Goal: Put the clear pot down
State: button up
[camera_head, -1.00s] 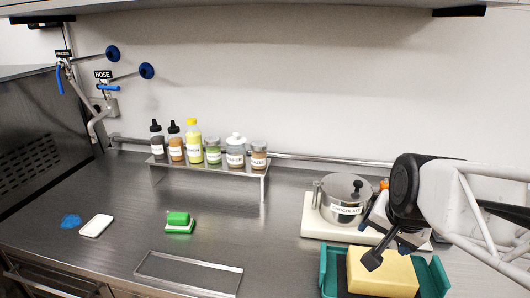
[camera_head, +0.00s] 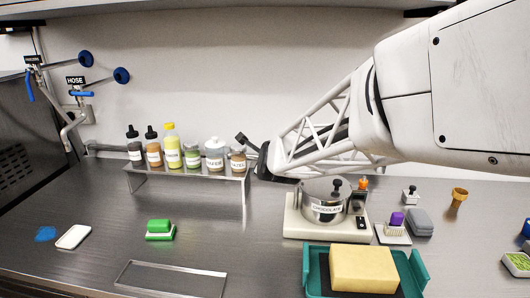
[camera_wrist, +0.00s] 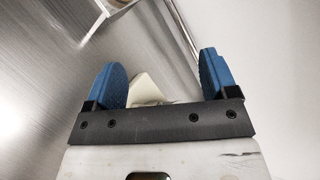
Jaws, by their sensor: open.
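A clear pot with a pale knobbed lid and a white label, probably the task's one (camera_head: 214,160), stands upright on the steel shelf (camera_head: 150,181), between a green-filled jar and a brown-filled jar.
A steel chocolate pot (camera_head: 325,204) stands on a cream base (camera_head: 294,226) below my arm. A yellow sponge (camera_head: 362,269) sits in a green tray (camera_head: 419,272) in front. A green brush (camera_head: 160,227) and white dish (camera_head: 73,237) lie left. The counter before the shelf is mostly clear.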

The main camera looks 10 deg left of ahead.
aim_at(216, 160)
jog(key=w+a+f+m+t, duration=0.1)
jog(key=w+a+f+m, duration=0.1)
jog(key=a+m, duration=0.2)
jog(key=w+a+f+m+t, duration=0.2)
jog(key=a+f+m, duration=0.1)
jog(key=a, duration=0.4)
jog(key=w+a+f+m+t+y, duration=0.1)
jog(key=w+a+f+m+t, duration=0.1)
jog(key=a+m, duration=0.3)
jog(key=shift+w+a+f, duration=0.15)
jog(key=shift+w+a, duration=0.05)
jog(key=shift+a, duration=0.25)
jog(key=shift+w+a+f, duration=0.1)
jog(key=shift+w+a, duration=0.1)
jog(key=shift+a, duration=0.2)
jog(key=shift+w, duration=0.1)
jog(key=shift+x, duration=1.2)
jog(key=shift+w, duration=0.1)
jog(key=shift+x, duration=2.5)
jog(key=shift+a, duration=0.15)
